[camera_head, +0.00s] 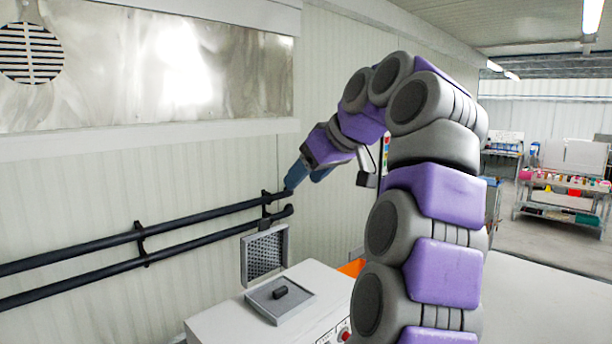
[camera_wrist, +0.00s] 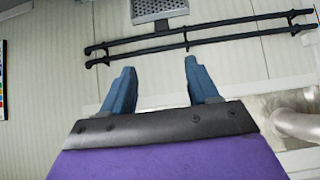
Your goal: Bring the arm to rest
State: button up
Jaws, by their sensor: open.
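My arm (camera_head: 445,195) is purple and grey and rises on the right of the head view. It bends over at the top and reaches left toward the wall. My gripper (camera_head: 300,178) has blue fingers and hangs near the wall rails, above the machine. In the wrist view my gripper (camera_wrist: 160,80) shows its two blue fingers spread apart. Nothing is between them. In the head view the fingers partly overlap and the wrist hides some of them.
Two black rails (camera_head: 140,240) run along the white wall. A loaded cart (camera_head: 560,190) stands far right. The floor at right is clear.

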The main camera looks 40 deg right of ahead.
jog(key=shift+w, duration=0.15)
jog(key=a+f+g+y, duration=0.1)
jog(key=a+f+g, duration=0.1)
jog(key=a+f, duration=0.35)
jog(key=a+f+g+y, duration=0.1)
jog(key=a+f, duration=0.2)
jog(key=a, duration=0.5)
jog(key=s+a+f+g, duration=0.2)
jog(key=s+a+f, duration=0.2)
jog(key=a+f, duration=0.25)
jog(key=s+a+f+g, duration=0.25)
jog(key=a+f, duration=0.25)
jog(key=f, duration=0.3)
jog(key=s+a+f+g+h, duration=0.2)
jog(key=s+f+g+h, duration=0.15)
jog(key=s+f, duration=1.7)
notch_tip(320, 180, down, 25)
jog(key=b, duration=2.7)
jog(key=shift+s+a+m+y, duration=0.15)
jog(key=shift+s+m+y, duration=0.25)
jog(key=shift+s+y, duration=0.05)
